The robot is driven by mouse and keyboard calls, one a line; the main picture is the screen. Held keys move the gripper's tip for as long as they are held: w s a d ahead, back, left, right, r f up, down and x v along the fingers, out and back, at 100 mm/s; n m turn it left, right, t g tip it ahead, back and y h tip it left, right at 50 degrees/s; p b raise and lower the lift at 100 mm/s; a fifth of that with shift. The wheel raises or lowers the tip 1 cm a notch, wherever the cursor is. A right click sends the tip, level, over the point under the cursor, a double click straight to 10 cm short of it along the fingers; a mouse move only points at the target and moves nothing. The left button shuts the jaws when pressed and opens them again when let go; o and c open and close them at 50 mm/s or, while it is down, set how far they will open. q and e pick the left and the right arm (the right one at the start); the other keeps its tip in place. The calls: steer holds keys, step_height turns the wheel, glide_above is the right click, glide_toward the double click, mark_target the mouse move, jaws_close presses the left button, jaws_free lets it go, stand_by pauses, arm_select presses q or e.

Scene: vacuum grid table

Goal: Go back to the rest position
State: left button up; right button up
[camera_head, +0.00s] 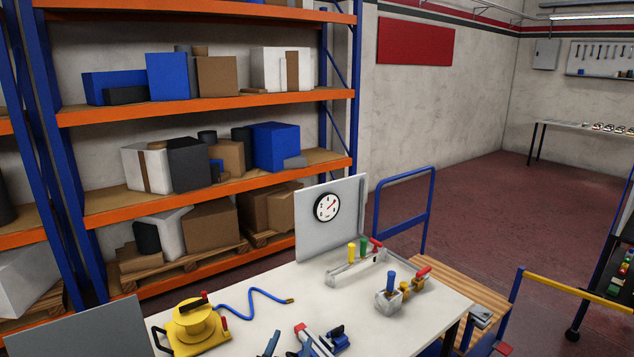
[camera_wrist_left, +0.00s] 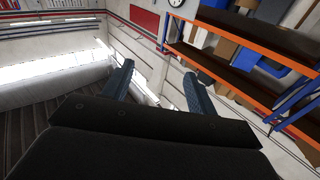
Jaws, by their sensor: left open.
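My left gripper (camera_head: 287,346) shows only as two dark blue fingertips at the bottom edge of the head view, in front of the white table (camera_head: 262,312). In the left wrist view the gripper (camera_wrist_left: 160,88) has its two fingers spread wide apart, with nothing between them. It is open and empty. The fingers point up toward walls and shelving in that view, with no tabletop between them. The rest of the left arm is hidden below the head view. My right gripper is not in view.
On the table stand a yellow hose reel (camera_head: 194,323) with a blue hose (camera_head: 247,300), a red-and-blue tool (camera_head: 318,340), a valve manifold (camera_head: 357,265), a small valve block (camera_head: 390,298) and a gauge panel (camera_head: 345,238). Orange shelving (camera_head: 220,192) stands behind. A blue-railed cart (camera_head: 428,215) adjoins right.

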arm_select(q)
steer(key=s+a+f+n+g+y, duration=0.35)
steer(key=s+a+f+g, duration=0.45)
steer(key=s+a+f, duration=0.45)
steer(key=s+a+f+m+g, duration=0.15)
steer(key=s+f+g, duration=0.25)
steer(key=s, duration=0.5)
steer(key=s+a+f+g, duration=0.25)
steer(key=s+f, duration=0.25)
steer(key=s, duration=0.3)
step_height(320, 180, down, 31)
steer(key=w+d+g+b, duration=0.2)
steer(key=b, duration=0.5)
steer(key=s+f+b, duration=0.2)
steer(key=s+f, duration=0.2)
steer(key=f, duration=1)
steer(key=s+f+b, duration=0.3)
steer(key=s+f, duration=0.1)
steer(key=f, duration=1)
steer(key=shift+s+d+f+m, duration=0.15)
steer(key=shift+d+f+m, duration=0.1)
steer(key=shift+d+m, duration=0.1)
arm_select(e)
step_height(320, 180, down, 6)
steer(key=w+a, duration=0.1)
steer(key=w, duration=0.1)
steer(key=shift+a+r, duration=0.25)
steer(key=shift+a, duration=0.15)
